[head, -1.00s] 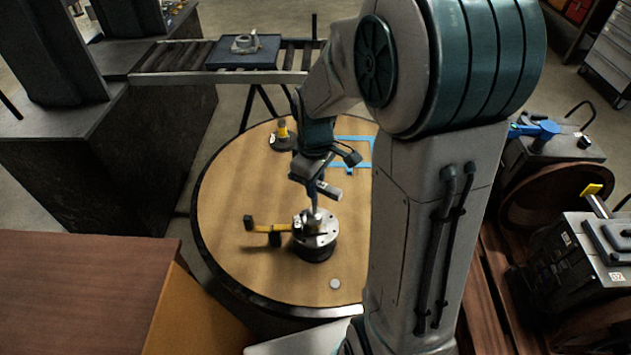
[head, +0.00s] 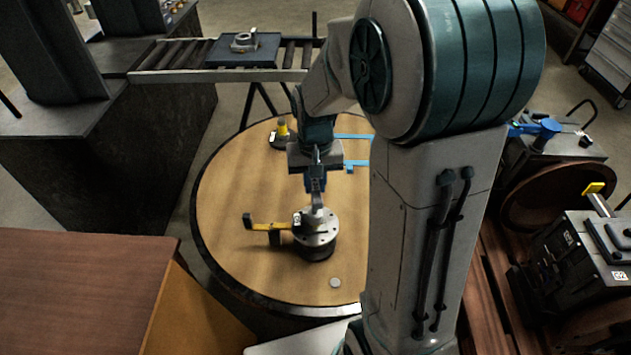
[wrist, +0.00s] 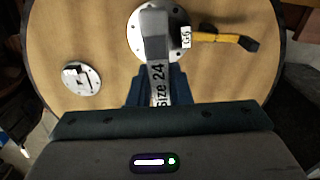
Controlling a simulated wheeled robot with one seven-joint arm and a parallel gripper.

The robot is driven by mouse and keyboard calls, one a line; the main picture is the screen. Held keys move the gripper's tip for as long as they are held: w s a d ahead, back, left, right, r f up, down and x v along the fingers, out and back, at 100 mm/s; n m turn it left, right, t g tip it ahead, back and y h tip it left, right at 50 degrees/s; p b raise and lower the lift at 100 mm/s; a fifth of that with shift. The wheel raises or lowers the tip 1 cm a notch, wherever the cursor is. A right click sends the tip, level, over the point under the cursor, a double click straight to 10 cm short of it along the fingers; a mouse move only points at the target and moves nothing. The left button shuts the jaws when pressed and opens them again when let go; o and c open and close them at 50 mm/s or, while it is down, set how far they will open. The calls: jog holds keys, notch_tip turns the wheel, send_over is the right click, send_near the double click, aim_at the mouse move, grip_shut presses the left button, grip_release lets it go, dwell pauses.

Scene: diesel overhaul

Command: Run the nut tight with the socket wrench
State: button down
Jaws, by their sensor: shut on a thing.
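My gripper (head: 316,182) is shut on the socket wrench, a grey metal bar (wrist: 158,84) marked "Size 24" in the wrist view. The wrench's far end (head: 318,212) is over the round flanged metal part (head: 318,239) on the round table. In the wrist view the wrench head covers the middle of the flange (wrist: 136,35). The nut is hidden beneath it, and I cannot tell whether the socket is seated on it. A yellow-handled tool (head: 262,226) with black ends sticks out sideways from the flanged part.
The round wooden table (head: 235,190) has bare room around the flanged part. A dark base with a yellow piece (head: 283,131) stands at the back, near a blue outline (head: 357,164). A small grey disc (head: 335,283) lies in front. A brown bench (head: 80,280) stands at front left.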

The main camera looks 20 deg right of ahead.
jog(key=m, duration=0.6)
jog(key=shift+m, duration=0.4)
jog(key=m+p, duration=0.1)
jog(key=m, duration=0.4)
jog(key=shift+m, duration=0.3)
jog(key=m+p, duration=0.1)
jog(key=m, duration=0.2)
jog(key=shift+m+p, duration=0.3)
jog(key=m+p, duration=0.1)
jog(key=m, duration=0.2)
jog(key=shift+r+m+p, duration=0.1)
jog(key=shift+m+p, duration=0.2)
jog(key=shift+p, duration=0.1)
jog(key=shift+m+p, duration=0.7)
jog(key=shift+m, duration=0.4)
jog(key=shift+f+m, duration=0.25)
jog(key=shift+m, duration=0.25)
